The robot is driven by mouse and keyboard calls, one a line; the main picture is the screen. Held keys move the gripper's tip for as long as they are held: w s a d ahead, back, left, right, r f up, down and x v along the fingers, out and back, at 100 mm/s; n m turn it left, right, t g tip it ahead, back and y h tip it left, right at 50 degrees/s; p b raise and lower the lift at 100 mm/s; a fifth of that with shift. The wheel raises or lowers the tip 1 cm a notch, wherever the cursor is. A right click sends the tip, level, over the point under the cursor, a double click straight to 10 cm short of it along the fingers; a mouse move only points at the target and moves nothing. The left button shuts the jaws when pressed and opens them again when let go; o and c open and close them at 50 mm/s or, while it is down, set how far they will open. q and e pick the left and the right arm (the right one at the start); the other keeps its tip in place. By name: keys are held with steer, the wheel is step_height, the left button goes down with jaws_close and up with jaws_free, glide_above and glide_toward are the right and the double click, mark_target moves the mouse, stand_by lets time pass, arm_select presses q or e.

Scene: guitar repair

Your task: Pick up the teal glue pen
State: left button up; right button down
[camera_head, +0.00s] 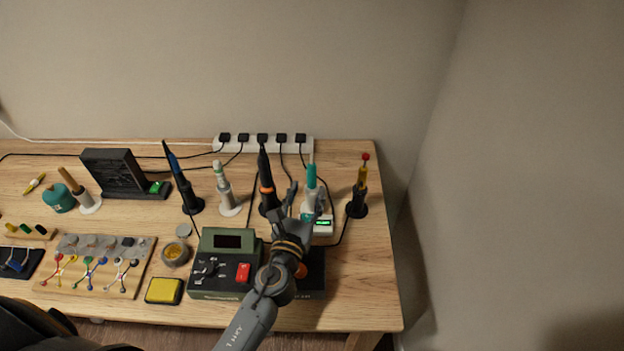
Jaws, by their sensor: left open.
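My left gripper (304,203) reaches in over the bench from the bottom middle. Its fingers are open and spread just in front of the pen's lower part, hiding some of the holder. From this view I cannot tell whether they touch the pen. My right gripper is not in view.
A black-and-orange iron (266,182) stands close left of the pen, and a yellow tool with a red tip (362,172) stands to its right. A green station (225,262) lies left of my arm. A power strip (290,142) and cables run behind. The bench's right end (370,285) is clear.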

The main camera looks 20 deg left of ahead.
mark_target(311, 181)
arm_select(q)
steer(key=shift+w+r, duration=0.15)
steer(key=shift+w, duration=0.45)
steer(key=w, duration=0.4)
steer(key=shift+w+a+p, duration=0.15)
steer(key=shift+w+p, duration=0.1)
steer(key=shift+p, duration=0.05)
steer(key=shift+s, duration=0.1)
steer(key=shift+c, duration=0.4)
jaws_close()
